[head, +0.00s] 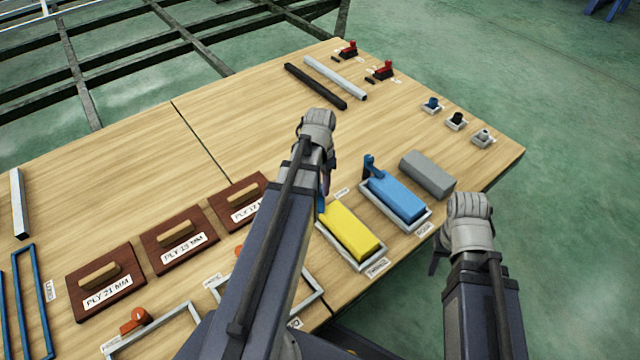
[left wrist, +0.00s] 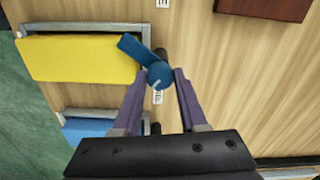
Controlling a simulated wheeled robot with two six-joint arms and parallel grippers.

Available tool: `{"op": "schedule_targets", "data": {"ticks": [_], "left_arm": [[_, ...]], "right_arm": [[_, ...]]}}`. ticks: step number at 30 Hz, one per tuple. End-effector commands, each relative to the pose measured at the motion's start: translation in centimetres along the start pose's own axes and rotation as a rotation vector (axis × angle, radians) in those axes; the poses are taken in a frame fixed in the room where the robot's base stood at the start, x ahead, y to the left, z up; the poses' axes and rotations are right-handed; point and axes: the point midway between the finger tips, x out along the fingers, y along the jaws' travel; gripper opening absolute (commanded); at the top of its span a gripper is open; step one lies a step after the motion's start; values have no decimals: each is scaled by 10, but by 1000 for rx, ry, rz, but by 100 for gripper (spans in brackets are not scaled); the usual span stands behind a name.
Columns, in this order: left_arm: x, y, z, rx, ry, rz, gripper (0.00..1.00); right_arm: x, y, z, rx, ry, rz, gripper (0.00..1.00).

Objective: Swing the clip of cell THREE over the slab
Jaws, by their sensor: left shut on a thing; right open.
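The yellow slab (head: 351,231) lies in the tray of cell THREE (head: 377,268), and it shows at the upper left in the left wrist view (left wrist: 75,58). The blue clip (left wrist: 158,74) of that cell stands at the slab's end. Its bar points to the upper left, and its tip overlaps the slab's corner in that view. My left gripper (left wrist: 160,80) is shut on the clip, with one finger on each side of its round knob. In the head view my left arm hides most of the clip. My right gripper (head: 437,258) is open, right of the trays, partly hidden by its wrist.
A blue slab (head: 397,196) lies in the neighbouring tray, with an upright blue clip (head: 370,165). A grey block (head: 427,174) lies beyond it. Brown ply boards with handles (head: 180,240) lie to the left.

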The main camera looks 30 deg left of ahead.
Motion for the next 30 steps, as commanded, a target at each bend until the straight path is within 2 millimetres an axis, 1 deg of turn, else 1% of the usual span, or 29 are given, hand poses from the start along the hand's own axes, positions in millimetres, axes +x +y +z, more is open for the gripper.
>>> {"op": "schedule_targets", "data": {"ticks": [6,15,24,30], "left_arm": [[0,0,0,-203,0,0,0],[0,0,0,-445,0,0,0],[0,0,0,-598,0,0,0],[0,0,0,-644,0,0,0]], "right_arm": [[0,0,0,0,0,0,50],[0,0,0,0,0,0,50],[0,0,0,0,0,0,50],[0,0,0,0,0,0,50]]}}
